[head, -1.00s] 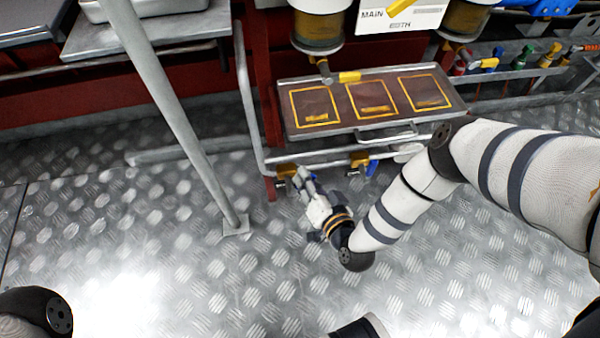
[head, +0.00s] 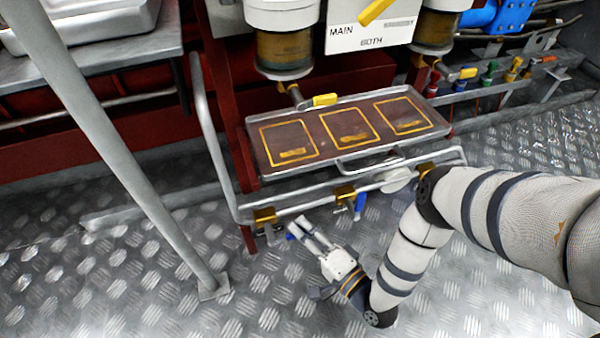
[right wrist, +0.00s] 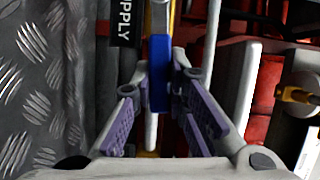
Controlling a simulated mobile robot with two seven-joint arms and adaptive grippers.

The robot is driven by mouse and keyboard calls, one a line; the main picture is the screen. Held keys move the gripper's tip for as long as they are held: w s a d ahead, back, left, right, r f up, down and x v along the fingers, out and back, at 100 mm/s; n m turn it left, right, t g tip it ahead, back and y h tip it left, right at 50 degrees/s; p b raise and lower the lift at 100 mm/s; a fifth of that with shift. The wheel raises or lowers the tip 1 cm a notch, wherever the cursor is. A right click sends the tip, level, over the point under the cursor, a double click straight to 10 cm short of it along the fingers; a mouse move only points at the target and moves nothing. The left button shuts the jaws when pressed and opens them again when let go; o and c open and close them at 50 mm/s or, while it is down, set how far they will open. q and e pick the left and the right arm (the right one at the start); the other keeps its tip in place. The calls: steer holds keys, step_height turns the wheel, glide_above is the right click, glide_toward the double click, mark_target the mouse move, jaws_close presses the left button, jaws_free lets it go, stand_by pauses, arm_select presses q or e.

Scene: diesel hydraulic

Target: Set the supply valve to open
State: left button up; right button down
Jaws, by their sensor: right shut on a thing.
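The supply valve seems to be the left brass-coloured valve (head: 265,218) under the low rail in the head view. Its blue lever shows only as a small patch (head: 290,237) beside my fingertips. In the right wrist view the blue lever (right wrist: 159,75) stands between the fingers of my right gripper (right wrist: 160,90), by a dark "SUPPLY" label (right wrist: 124,22). My right gripper (head: 300,230) is shut on this lever. The fingers hide part of it in the head view. My left gripper is out of view.
A second brass valve (head: 345,193) with a hanging blue lever (head: 360,205) is close on the right. A tray with three yellow outlines (head: 254,150) sits above the rail (head: 310,205). A slanted grey post (head: 120,160) stands left. Bare tread-plate floor (head: 150,290) lies below.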

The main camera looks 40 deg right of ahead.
steer(key=shift+f+m+b, duration=0.35)
steer(key=shift+m+b, duration=0.05)
steer(key=shift+s, duration=0.1)
steer(key=c, duration=1.6)
jaws_free()
steer(key=shift+a, duration=0.1)
steer(key=shift+o, duration=0.2)
steer(key=s+d, duration=0.1)
steer(key=s, duration=1.1)
steer(key=shift+d, duration=0.25)
